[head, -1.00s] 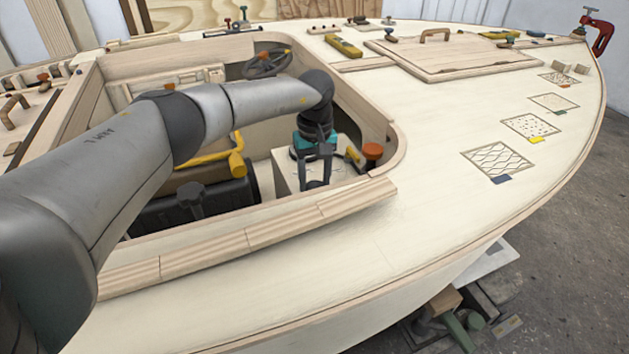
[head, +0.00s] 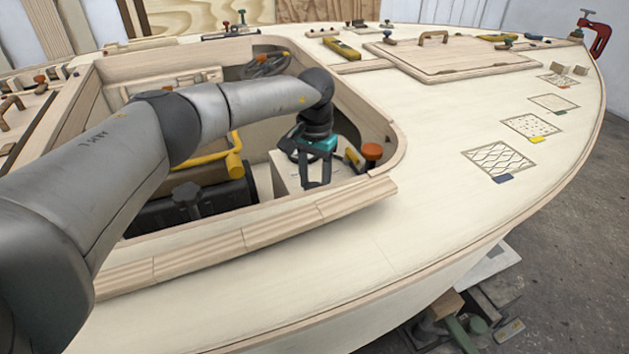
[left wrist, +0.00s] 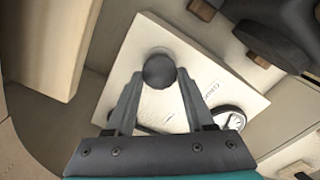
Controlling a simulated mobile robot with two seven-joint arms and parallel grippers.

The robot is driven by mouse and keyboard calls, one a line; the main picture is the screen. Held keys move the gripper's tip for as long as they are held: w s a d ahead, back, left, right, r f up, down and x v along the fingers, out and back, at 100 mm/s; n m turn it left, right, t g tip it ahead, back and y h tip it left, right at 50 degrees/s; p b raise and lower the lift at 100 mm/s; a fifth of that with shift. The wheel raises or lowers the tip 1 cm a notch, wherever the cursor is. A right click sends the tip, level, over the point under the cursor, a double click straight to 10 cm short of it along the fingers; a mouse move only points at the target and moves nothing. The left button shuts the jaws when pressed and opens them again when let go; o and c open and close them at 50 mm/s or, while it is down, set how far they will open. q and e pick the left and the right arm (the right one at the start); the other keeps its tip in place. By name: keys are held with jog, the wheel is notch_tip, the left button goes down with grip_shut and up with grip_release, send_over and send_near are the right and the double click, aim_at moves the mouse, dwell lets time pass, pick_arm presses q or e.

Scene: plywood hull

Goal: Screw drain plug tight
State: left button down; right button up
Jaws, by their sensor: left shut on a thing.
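The drain plug shows in the left wrist view as a dark, round-headed knob (left wrist: 160,71) standing on a pale panel (left wrist: 128,98) with small print. My left gripper (left wrist: 160,82) has one finger on each side of the knob and is shut on it. In the head view my left gripper (head: 314,184) points down inside the cockpit at the white box (head: 281,178); the plug cannot be made out there. The knob's lower part and its seat are hidden by its head and the fingers. My right gripper is in neither view.
The cockpit coaming (head: 285,226) edges the opening around my arm. A dark case with a star knob (head: 190,200) and a yellow rail (head: 215,160) lie left of the gripper. An orange-topped knob (head: 372,151) stands close right. A round dial (left wrist: 230,117) is beside the plug.

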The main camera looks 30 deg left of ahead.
aim_at(315, 186)
pick_arm(q)
jog(key=shift+w+r+m, duration=0.15)
jog(key=shift+r+m, duration=0.15)
jog(key=shift+m, duration=0.3)
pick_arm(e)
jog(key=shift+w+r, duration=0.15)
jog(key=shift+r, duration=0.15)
pick_arm(q)
jog(key=c, duration=0.5)
grip_release()
jog(key=shift+c, duration=0.2)
jog(key=shift+o, duration=1.4)
jog(key=shift+f, duration=0.15)
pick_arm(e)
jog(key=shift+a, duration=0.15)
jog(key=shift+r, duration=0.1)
pick_arm(q)
jog(key=shift+r, duration=0.5)
notch_tip(315, 186, up, 14)
jog(key=p, duration=0.5)
jog(key=shift+r+p, duration=0.15)
jog(key=shift+p, duration=0.2)
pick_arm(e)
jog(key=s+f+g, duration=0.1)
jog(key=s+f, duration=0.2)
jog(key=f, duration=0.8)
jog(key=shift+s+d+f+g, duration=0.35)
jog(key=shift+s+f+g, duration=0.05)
